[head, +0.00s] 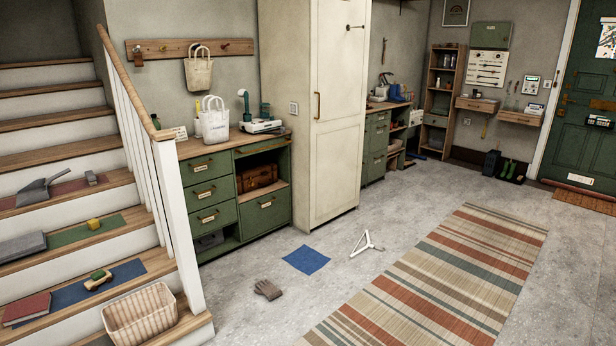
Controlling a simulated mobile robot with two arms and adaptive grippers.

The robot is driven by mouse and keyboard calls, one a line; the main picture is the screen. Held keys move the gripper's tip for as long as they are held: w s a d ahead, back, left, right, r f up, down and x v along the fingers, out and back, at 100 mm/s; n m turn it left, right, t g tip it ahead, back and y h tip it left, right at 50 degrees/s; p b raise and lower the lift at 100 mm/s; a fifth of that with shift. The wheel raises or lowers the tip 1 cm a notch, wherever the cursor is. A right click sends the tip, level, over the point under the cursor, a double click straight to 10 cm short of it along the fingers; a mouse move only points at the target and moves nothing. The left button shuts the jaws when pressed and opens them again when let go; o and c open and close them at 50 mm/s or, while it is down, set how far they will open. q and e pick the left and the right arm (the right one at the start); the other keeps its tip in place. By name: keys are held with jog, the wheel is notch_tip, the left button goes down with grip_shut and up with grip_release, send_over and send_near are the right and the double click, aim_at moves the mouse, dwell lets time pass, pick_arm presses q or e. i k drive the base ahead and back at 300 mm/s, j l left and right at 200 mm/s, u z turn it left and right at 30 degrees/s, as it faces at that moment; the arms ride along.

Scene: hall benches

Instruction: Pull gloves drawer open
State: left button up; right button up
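A green bench cabinet (239,232) with a wooden top stands between the stairs and a tall cream cupboard. Its left column has a top drawer (190,173), a middle drawer (197,195) and a lower drawer (203,220). Its right column has a thin top drawer (262,145) and a bottom drawer (278,211). All look shut. Most carry small pale labels by brass-coloured handles, too small to read, so I cannot tell which is the gloves drawer. A grey-brown glove (268,290) lies on the floor in front. Neither of my grippers is in view.
A blue cloth (306,260) and a white hanger (366,243) lie on the floor before the cabinet. A striped rug (430,285) lies to the right. The stair post (178,230) and a wicker basket (140,317) stand left. Grey floor between is mostly clear.

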aim_at(203, 168)
jog(key=i+z, duration=0.2)
jog(key=i, duration=0.9)
jog(key=i+z, duration=0.2)
jog(key=i, duration=0.95)
jog(key=i+u, duration=0.2)
jog(key=i, duration=0.35)
jog(key=i+u, duration=0.2)
jog(key=i, duration=0.4)
jog(key=i+l+u, duration=0.2)
jog(key=i, duration=0.35)
jog(key=i+l+u, duration=0.2)
jog(key=i, duration=0.35)
jog(key=j, duration=0.1)
